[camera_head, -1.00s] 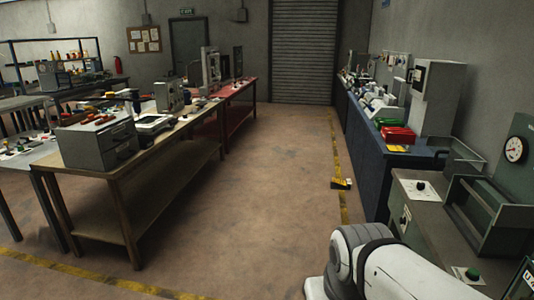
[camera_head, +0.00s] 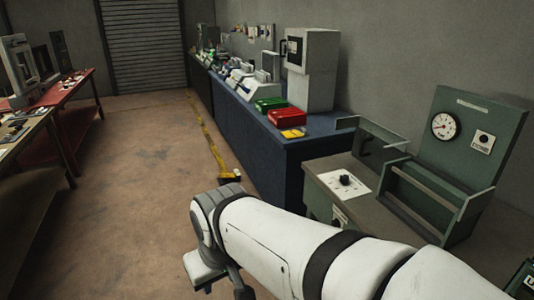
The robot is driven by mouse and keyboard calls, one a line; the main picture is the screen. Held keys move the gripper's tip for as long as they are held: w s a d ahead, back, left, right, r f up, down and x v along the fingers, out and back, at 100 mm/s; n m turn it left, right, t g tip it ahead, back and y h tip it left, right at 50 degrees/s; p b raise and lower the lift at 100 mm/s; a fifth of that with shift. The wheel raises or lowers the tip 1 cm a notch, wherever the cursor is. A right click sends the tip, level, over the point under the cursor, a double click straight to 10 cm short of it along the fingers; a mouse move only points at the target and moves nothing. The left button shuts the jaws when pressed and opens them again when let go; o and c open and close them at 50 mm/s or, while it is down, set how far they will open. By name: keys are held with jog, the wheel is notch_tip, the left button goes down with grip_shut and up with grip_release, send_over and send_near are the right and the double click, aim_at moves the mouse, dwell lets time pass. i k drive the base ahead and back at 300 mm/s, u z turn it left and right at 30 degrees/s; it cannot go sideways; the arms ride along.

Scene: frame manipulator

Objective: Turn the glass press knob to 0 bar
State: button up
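A black knob (camera_head: 345,180) sits on a white plate on top of a grey-green bench unit at the right. A second white plate with a dark control (camera_head: 340,216) is on that unit's front face. A green upright panel behind carries a round white gauge (camera_head: 444,125) with a red needle and a small white plate with a dark knob (camera_head: 484,140). The labels are too small to read, so I cannot tell which knob is the glass press knob. What seems to be my gripper (camera_head: 224,285) shows at the bottom, partly cut off and apart from the knobs. Its opening cannot be made out.
A green open-topped frame (camera_head: 430,200) stands beside the black knob. A blue bench (camera_head: 270,150) with red and green boxes runs toward the shutter. The floor (camera_head: 130,150) at the left is clear. My arm crosses the lower right.

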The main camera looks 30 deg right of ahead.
aim_at(344, 179)
jog(key=z, duration=0.65)
jog(key=i, duration=1.2)
jog(key=z, duration=1.15)
jog(key=i, duration=0.55)
jog(key=z, duration=0.35)
jog(key=k, duration=0.65)
jog(key=z, duration=0.25)
jog(key=i, duration=0.65)
jog(key=u, duration=0.15)
